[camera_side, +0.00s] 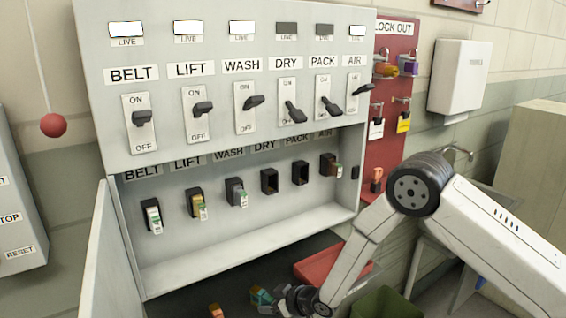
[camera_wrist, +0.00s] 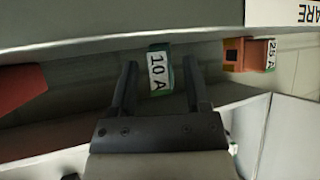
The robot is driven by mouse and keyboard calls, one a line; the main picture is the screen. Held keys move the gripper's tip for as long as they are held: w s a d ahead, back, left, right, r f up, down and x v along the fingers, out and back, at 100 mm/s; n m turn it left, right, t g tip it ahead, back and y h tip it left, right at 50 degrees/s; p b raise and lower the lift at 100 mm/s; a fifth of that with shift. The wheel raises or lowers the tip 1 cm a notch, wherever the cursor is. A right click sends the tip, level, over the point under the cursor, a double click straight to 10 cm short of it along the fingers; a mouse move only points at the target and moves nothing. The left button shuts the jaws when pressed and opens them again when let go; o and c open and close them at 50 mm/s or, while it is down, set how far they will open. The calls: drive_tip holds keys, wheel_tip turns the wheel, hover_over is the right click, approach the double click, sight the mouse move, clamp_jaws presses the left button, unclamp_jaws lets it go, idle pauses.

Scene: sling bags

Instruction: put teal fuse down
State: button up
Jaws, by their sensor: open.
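The teal fuse (camera_side: 261,296) is low in the side view, close to the dark bench surface beside my gripper (camera_side: 280,298). In the wrist view the fuse (camera_wrist: 160,72) shows a white "10 A" label with teal-green edges. It lies between the two spread fingers of my gripper (camera_wrist: 160,65), with a visible gap on each side. My gripper is open and grips nothing. Whether the fuse rests flat is hard to tell, as its underside is hidden.
An orange "25 A" fuse (camera_wrist: 248,53) lies to the right; it also shows in the side view (camera_side: 216,311). A red tray (camera_side: 331,262) and a green bin (camera_side: 382,303) are close to my arm. The fuse panel (camera_side: 250,240) stands behind, with the DRY and PACK holders empty.

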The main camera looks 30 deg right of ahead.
drive_tip(key=shift+r, duration=0.1)
drive_tip(key=shift+r, duration=0.1)
drive_tip(key=v, duration=1.2)
idle(0.8)
drive_tip(key=s+d+r+m+g+h, duration=0.2)
drive_tip(key=s+d+r+g, duration=0.2)
drive_tip(key=s+d, duration=0.2)
drive_tip(key=s+d+r+m+g+h, duration=0.2)
drive_tip(key=s+d, duration=0.4)
drive_tip(key=s, duration=0.4)
drive_tip(key=shift+s+r+g, duration=0.35)
drive_tip(key=shift+r+g, duration=0.55)
drive_tip(key=shift+r, duration=0.2)
